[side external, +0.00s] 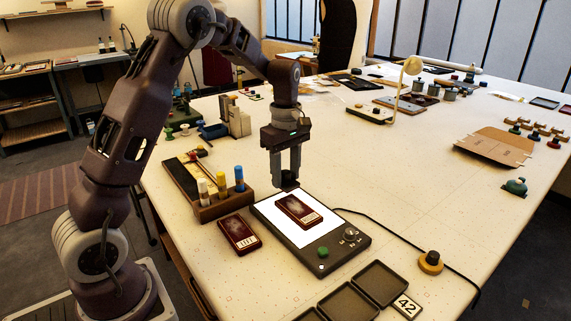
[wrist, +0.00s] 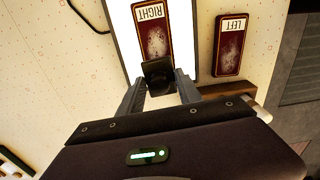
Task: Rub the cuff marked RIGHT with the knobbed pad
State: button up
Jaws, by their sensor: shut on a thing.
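The cuff marked RIGHT (side external: 298,210) is a dark red piece with a worn pale patch, lying on the lit white panel (side external: 267,209). Its label reads RIGHT in the wrist view (wrist: 152,35). My gripper (side external: 287,178) points down at the cuff's far end and is shut on a small black pad (wrist: 158,70). The pad's underside is hidden, so I cannot see its knobs. In the wrist view the pad overlaps the unlabelled end of the cuff; I cannot tell whether they touch. The cuff marked LEFT (side external: 240,234) lies on the table beside the panel.
A wooden holder with several capped bottles (side external: 220,190) stands left of the panel. Dark trays (side external: 349,302) and a card marked 42 (side external: 407,306) lie in front. The table right of the panel is mostly clear.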

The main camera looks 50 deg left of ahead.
aim_at(286, 184)
notch_tip(286, 184, down, 3)
jog(key=shift+f, duration=0.15)
jog(key=shift+d+f, duration=0.2)
jog(key=shift+f, duration=0.1)
jog(key=shift+d, duration=3.45)
jog(key=shift+a, duration=3.35)
jog(key=shift+a+r, duration=0.15)
jog(key=shift+r, duration=0.4)
jog(key=shift+a+r, duration=0.15)
jog(key=shift+r, duration=3.3)
jog(key=shift+a, duration=0.1)
